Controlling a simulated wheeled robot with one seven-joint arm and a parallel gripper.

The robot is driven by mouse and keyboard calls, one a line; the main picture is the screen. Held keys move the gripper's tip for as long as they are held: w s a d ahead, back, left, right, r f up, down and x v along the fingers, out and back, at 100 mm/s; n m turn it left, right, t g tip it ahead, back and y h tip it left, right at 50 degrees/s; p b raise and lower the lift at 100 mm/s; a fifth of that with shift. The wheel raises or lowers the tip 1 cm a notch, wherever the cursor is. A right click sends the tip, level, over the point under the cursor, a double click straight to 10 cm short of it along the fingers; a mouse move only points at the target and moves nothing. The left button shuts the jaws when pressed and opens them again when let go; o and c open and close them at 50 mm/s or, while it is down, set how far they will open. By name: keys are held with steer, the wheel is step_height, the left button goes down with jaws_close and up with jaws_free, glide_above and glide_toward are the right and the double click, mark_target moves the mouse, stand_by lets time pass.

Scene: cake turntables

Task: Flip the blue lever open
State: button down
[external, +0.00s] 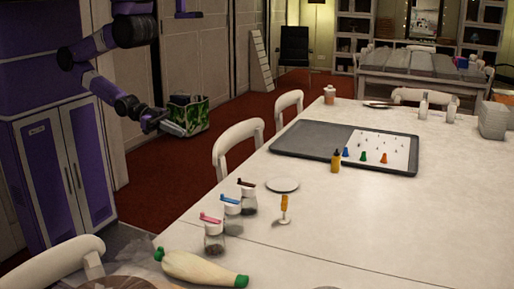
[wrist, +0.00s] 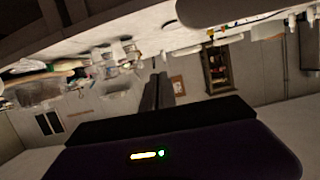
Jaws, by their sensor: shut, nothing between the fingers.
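Three small glass jars with white lids stand in a row on the white table in the external view. The middle jar (external: 231,208) bears the blue lever (external: 231,197), which lies about flat across its lid. The front jar has a pink lever (external: 211,218) and the back jar a dark red lever (external: 246,182). My gripper (external: 182,131) is shut and empty, in the air left of the table and well apart from the jars. In the wrist view its dark fingers (wrist: 158,78) are together. Jars (wrist: 115,52) show small and tilted there; I cannot tell their lever colours.
A white plate (external: 283,185) and an orange-topped glass (external: 284,208) stand right of the jars. A pale bottle with green ends (external: 202,269) lies in front. White chairs (external: 238,150) line the table's left edge. A dark tray (external: 300,141) lies farther back.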

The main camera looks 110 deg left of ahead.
steer(key=f+m+h, duration=0.1)
steer(key=m+h, duration=0.1)
steer(key=m, duration=0.2)
steer(key=n+g+h+p, duration=0.5)
steer(key=n+g+h, duration=0.75)
steer(key=n, duration=1.25)
glide_toward(223, 196)
steer(key=shift+y, duration=0.25)
steer(key=v, duration=0.4)
steer(key=shift+s+a+f, duration=0.1)
steer(key=shift+s+a, duration=0.05)
steer(key=p+x, duration=0.2)
steer(key=x, duration=0.8)
